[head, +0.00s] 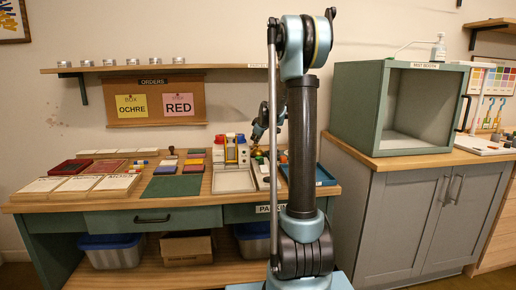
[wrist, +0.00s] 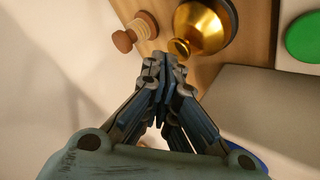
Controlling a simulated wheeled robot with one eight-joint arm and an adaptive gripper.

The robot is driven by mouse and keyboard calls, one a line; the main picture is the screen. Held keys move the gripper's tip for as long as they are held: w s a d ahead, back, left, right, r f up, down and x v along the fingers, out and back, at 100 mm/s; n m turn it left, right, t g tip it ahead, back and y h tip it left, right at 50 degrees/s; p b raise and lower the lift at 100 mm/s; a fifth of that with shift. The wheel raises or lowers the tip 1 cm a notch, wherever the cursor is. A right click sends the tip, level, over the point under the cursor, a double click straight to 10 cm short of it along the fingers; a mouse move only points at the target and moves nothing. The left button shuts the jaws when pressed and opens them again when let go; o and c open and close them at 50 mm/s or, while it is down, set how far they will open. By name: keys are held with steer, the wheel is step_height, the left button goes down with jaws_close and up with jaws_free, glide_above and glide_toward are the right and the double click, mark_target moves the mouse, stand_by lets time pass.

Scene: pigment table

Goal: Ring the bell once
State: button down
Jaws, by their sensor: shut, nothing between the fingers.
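The bell (wrist: 208,22) is brass-coloured and shows at the top of the wrist view, cut off by the frame edge. A small round brass knob (wrist: 180,46) sits at its near end. My gripper (wrist: 164,62) is shut and empty, its fingertips just below and left of the knob in the picture. I cannot tell whether they touch it. In the head view my gripper (head: 261,128) is above the back right of the table, partly behind my arm, and the bell is too small there to make out surely.
A wooden-handled stamp (wrist: 125,40) stands left of the bell in the wrist view. A green round thing (wrist: 303,38) is at the right. The table (head: 45,206) carries books, trays and bottles. An open green booth (head: 350,110) stands on the cabinet at right.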

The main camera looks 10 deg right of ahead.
steer(key=shift+f, duration=0.55)
stand_by(0.6)
steer(key=shift+r, duration=0.95)
steer(key=shift+r, duration=2.55)
steer(key=shift+s, duration=0.15)
